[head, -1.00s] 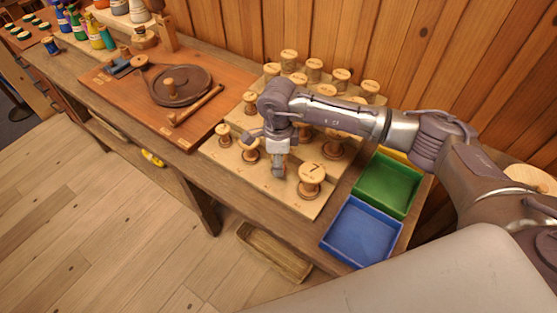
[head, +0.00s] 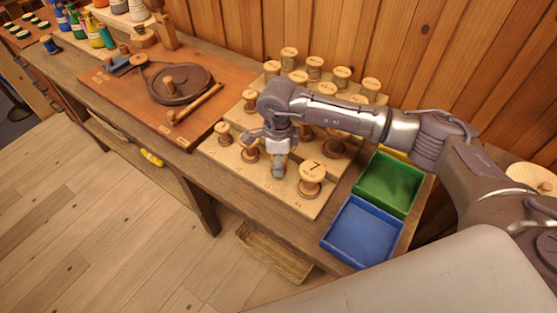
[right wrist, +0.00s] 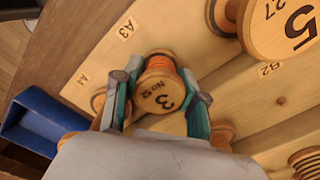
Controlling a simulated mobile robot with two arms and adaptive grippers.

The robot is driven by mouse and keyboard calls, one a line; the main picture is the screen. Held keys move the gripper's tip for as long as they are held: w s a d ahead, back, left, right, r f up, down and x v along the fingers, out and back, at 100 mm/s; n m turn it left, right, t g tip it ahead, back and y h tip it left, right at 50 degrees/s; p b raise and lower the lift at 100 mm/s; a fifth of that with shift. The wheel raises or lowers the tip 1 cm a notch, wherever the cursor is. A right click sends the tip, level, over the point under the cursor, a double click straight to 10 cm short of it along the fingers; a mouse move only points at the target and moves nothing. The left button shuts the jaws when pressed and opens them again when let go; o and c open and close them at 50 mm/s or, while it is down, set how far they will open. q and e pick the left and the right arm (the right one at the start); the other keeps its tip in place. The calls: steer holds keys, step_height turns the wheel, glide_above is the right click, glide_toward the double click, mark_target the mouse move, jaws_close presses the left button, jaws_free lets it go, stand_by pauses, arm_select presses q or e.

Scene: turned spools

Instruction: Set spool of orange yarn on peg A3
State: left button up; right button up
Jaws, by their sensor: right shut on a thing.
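The spool of orange yarn (right wrist: 160,94) is between the fingers of my right gripper (right wrist: 161,86) in the right wrist view. Its pale end face reads 3 and a band of orange shows just behind it. The gripper is shut on it. In the head view my right gripper (head: 279,168) is low over the front step of the stepped rack (head: 232,156). My left gripper is not in view.
More spools fill the steps behind. A blue tray (head: 361,232) and a green tray (head: 388,184) are to the right.

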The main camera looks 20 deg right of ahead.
steer(key=shift+f, duration=0.1)
steer(key=o, duration=0.7)
steer(key=shift+r+p, duration=2.9)
steer(key=shift+r, duration=2.6)
steer(key=shift+s+f, duration=0.1)
